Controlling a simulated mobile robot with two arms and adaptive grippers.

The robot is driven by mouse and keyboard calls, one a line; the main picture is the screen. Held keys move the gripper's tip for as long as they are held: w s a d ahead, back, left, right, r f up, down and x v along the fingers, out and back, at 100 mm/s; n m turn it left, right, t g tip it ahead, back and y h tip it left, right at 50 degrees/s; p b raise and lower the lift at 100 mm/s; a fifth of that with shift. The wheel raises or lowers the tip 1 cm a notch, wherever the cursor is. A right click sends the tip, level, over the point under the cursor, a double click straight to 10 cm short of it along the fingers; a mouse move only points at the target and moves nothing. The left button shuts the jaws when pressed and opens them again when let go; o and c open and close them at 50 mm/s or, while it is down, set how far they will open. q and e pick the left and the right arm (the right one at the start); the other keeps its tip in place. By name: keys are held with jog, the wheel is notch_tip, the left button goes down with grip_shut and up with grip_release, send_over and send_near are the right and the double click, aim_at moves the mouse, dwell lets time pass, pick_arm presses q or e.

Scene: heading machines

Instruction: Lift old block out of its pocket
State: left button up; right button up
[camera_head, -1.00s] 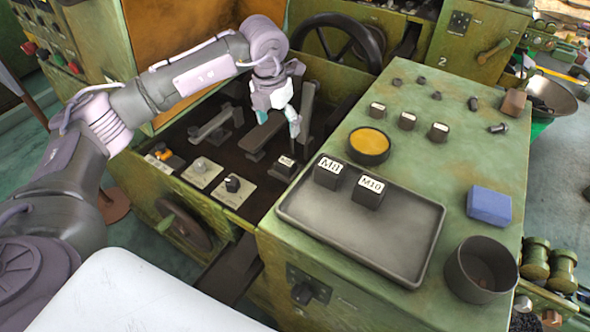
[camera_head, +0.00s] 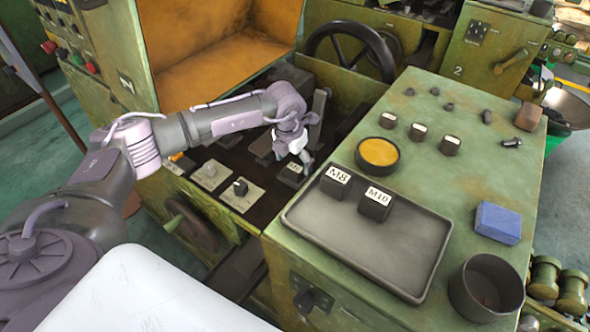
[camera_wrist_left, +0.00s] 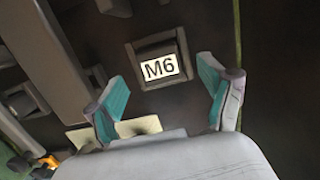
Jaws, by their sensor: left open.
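The old block is a small dark block with a white M6 label (camera_wrist_left: 160,67), seated in the dark bed of the machine. In the head view the block (camera_head: 291,174) sits just below my left gripper (camera_head: 303,157), partly covered by it. In the left wrist view the block lies ahead, between and slightly beyond the two teal-padded fingers. My left gripper is open and empty, with gaps showing between fingers and block. Whether the fingertips reach the block's depth is hard to tell. My right gripper is not in view.
A grey tray (camera_head: 345,250) on the green cabinet holds blocks M8 (camera_head: 335,182) and M10 (camera_head: 375,204); its front is clear. A yellow-topped round dish (camera_head: 378,153), blue block (camera_head: 497,222) and dark cup (camera_head: 486,288) stand nearby. Levers (camera_head: 317,118) rise close behind the gripper.

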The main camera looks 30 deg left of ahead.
pick_arm(q)
jog(key=shift+w+f, duration=0.25)
jog(key=shift+f, duration=0.85)
jog(key=shift+r, duration=0.1)
grip_shut()
